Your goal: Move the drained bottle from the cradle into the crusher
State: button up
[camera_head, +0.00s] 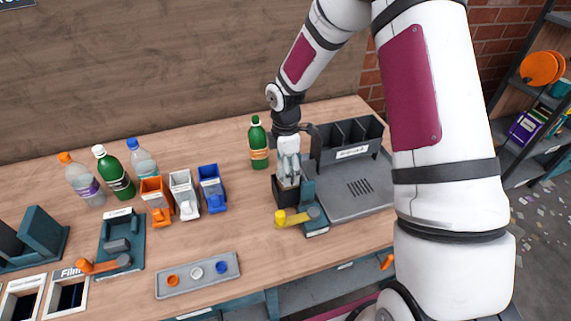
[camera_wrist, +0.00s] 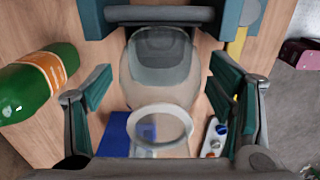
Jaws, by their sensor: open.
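A clear, empty bottle (camera_wrist: 160,75) is between the two fingers of my gripper (camera_wrist: 162,95) in the wrist view. The fingers are spread, with a gap on both sides of it. In the head view my gripper (camera_head: 289,178) points down over a black box (camera_head: 286,193) with a teal post and a yellow lever (camera_head: 290,217), which looks like the crusher. The bottle's lower end seems to be at the box's mouth; my fingers hide most of it, and I cannot tell how deep it sits. A teal holder (camera_head: 38,235) at the far left may be the cradle; it looks empty.
A green bottle (camera_head: 258,145) stands close left of my gripper. A grey tray with dividers (camera_head: 348,153) is at the right. Orange, white and blue bins (camera_head: 212,190), several bottles (camera_head: 82,180) and a cap tray (camera_head: 198,283) stand further left. The wood between is clear.

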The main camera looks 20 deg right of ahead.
jog(key=c, duration=1.2)
jog(key=shift+r, duration=0.15)
jog(key=shift+r+p, duration=0.35)
jog(key=shift+r, duration=1.15)
jog(key=shift+r+p, duration=0.6)
jog(key=shift+r, duration=2.35)
jog(key=shift+r+p, duration=0.45)
jog(key=shift+r, duration=2.45)
jog(key=shift+c, duration=0.6)
